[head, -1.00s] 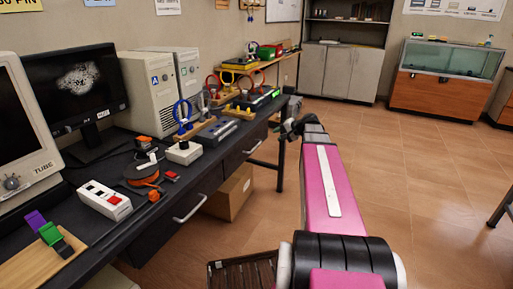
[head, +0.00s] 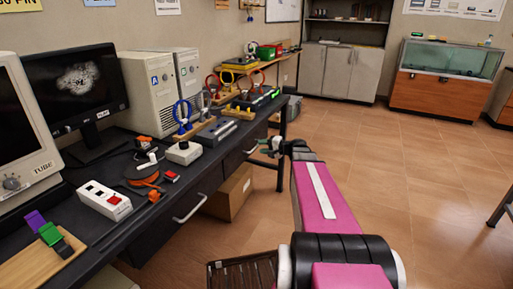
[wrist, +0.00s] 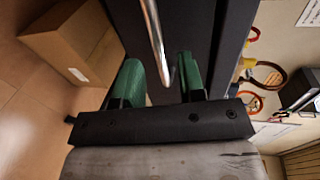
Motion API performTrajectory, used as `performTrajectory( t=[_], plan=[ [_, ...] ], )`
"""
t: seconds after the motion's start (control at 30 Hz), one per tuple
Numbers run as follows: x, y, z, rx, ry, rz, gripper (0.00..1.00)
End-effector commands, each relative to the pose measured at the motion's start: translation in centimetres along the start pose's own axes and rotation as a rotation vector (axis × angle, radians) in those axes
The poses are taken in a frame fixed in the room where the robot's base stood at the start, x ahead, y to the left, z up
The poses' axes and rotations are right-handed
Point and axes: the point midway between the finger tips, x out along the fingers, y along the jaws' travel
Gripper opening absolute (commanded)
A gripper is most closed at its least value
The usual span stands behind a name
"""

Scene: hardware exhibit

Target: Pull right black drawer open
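The right black drawer (head: 234,161) is in the desk's front at its far end and looks shut. Its silver bar handle (head: 253,147) is partly visible beside my gripper (head: 271,146). In the wrist view the handle (wrist: 154,30) runs down between the two green fingers of my gripper (wrist: 160,75). The fingers are open, with a gap on each side of the bar. The dark drawer front (wrist: 195,25) lies behind it. I cannot tell how deep the bar sits between the fingers.
The left drawer's handle (head: 190,208) is nearer on the same black desk (head: 110,235). A cardboard box (head: 230,192) stands on the floor under the desk. Monitors, computer towers and small devices crowd the desktop. The tiled floor to the right is clear.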

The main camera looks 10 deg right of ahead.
Motion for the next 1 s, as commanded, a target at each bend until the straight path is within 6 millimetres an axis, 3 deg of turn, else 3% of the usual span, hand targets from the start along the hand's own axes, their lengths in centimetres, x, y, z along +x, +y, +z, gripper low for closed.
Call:
performTrajectory(
  t=[0.23,0.63,0.67,0.77,1.0],
  plan=[
    [3.1,0.0,-0.1,0.0,0.001,0.0,0.37],
    [3.8,0.0,0.0,0.0,0.001,0.0,0.37],
    [3.8,0.0,0.0,0.0,0.001,0.0,0.33],
    [3.8,0.0,0.0,0.0,0.001,0.0,0.01],
    [3.6,0.0,0.0,0.0,0.002,0.0,0.0]
  ],
)
